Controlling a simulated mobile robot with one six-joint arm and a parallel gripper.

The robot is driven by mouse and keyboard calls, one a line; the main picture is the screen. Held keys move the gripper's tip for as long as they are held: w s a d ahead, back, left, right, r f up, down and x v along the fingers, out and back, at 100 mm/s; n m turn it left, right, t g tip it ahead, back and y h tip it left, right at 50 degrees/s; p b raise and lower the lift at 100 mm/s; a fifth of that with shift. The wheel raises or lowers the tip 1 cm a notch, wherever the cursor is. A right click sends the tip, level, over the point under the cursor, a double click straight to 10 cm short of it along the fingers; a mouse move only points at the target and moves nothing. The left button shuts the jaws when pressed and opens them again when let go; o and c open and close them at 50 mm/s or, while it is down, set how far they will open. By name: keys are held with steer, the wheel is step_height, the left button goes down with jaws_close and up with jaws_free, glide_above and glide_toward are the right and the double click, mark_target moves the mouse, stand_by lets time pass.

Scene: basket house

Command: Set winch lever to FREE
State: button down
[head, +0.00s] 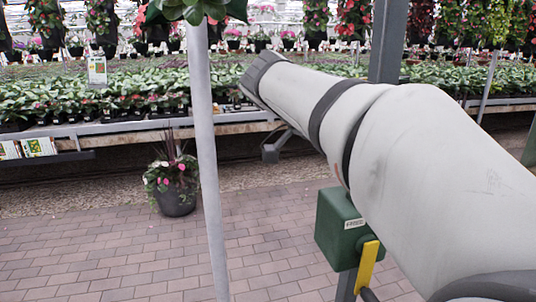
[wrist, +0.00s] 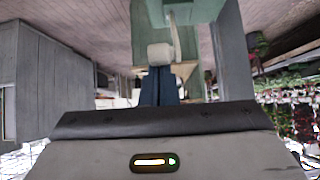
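In the head view a green winch box (head: 338,228) is fixed to a grey post, partly behind my arm. It bears a small white label too small to read. A yellow lever (head: 368,265) angles down its right side, with a dark piece at its lower end. In the wrist view a green surface (wrist: 180,12) shows at the top, with a pale knob-like piece (wrist: 160,54) and stem below it. Dark blue parts that look like my gripper (wrist: 160,90) point toward the pale piece; their tips and any contact are unclear.
A thin pale pole (head: 205,150) stands in front of me, left of my arm. A potted plant (head: 175,200) stands on the brick floor. Plant benches (head: 130,128) run along the back. The brick floor at lower left is clear.

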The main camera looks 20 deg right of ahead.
steer(key=shift+a+f, duration=0.1)
steer(key=shift+f, duration=0.2)
steer(key=shift+w+a+r, duration=0.1)
steer(key=shift+r, duration=0.1)
steer(key=a+r, duration=0.1)
steer(key=a, duration=0.6)
steer(key=w+a+r, duration=0.1)
steer(key=a+r, duration=0.1)
steer(key=a, duration=0.6)
steer(key=shift+a+r, duration=0.15)
steer(key=shift+r, duration=0.1)
steer(key=shift+w+p, duration=0.1)
steer(key=shift+p, duration=0.2)
